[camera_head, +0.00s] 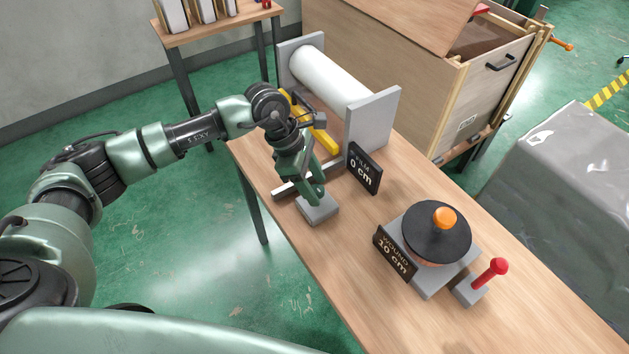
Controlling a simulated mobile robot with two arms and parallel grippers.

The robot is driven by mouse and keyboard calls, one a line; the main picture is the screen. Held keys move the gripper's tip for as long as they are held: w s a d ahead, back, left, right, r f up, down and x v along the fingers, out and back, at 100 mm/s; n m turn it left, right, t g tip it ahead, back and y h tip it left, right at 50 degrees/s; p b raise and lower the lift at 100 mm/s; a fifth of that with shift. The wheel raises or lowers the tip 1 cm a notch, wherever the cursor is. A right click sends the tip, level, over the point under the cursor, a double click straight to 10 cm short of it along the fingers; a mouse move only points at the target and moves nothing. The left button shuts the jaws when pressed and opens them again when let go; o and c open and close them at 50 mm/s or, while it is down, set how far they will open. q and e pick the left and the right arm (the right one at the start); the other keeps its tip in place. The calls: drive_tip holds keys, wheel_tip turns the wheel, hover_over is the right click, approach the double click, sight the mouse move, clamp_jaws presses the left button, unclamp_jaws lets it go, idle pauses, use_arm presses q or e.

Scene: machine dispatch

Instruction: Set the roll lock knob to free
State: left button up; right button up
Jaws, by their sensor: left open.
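My left gripper (312,192) points down over a small grey block (321,212) at the table's near left edge. Its fingers are open and hide most of the block's top, so I cannot tell whether they touch anything there. No label names the roll lock knob; a knob on this block may be hidden behind the fingers. The white film roll (329,75) lies between two grey upright plates (371,121) behind the gripper. A black sign (363,169) beside it reads "FILM 0 cm". My right gripper is not in view.
A black disc (426,240) with an orange knob (444,217) stands on the wooden table (510,300), beside a "WOUND 10 cm" sign (394,255). A red-topped lever (490,274) is to its right. A wooden crate (410,70) and a grey wrapped load (570,190) stand beyond.

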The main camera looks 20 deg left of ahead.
use_arm(q)
clamp_jaws()
drive_tip(key=n+b, duration=0.1)
drive_tip(key=n+t+b, duration=0.1)
drive_tip(key=n+b, duration=0.1)
drive_tip(key=n, duration=0.1)
drive_tip(key=shift+s+f+t+b, duration=0.1)
drive_tip(key=shift+f+t+b, duration=0.15)
drive_tip(key=shift+t+b, duration=0.05)
drive_tip(key=n+y+b, duration=0.1)
drive_tip(key=n+b, duration=0.2)
drive_tip(key=n+t+y+b, duration=0.1)
drive_tip(key=n+b, duration=0.1)
drive_tip(key=n, duration=0.1)
drive_tip(key=n+t+y+b, duration=0.1)
drive_tip(key=n+b, duration=0.2)
drive_tip(key=shift+s+d+b, duration=0.15)
drive_tip(key=shift+d+b, duration=0.15)
drive_tip(key=shift+b, duration=0.05)
drive_tip(key=n+b, duration=0.1)
drive_tip(key=n+y+b, duration=0.1)
drive_tip(key=n, duration=0.1)
drive_tip(key=n+b, duration=0.1)
drive_tip(key=shift+r+n+y, duration=0.25)
drive_tip(key=shift+n+y, duration=0.15)
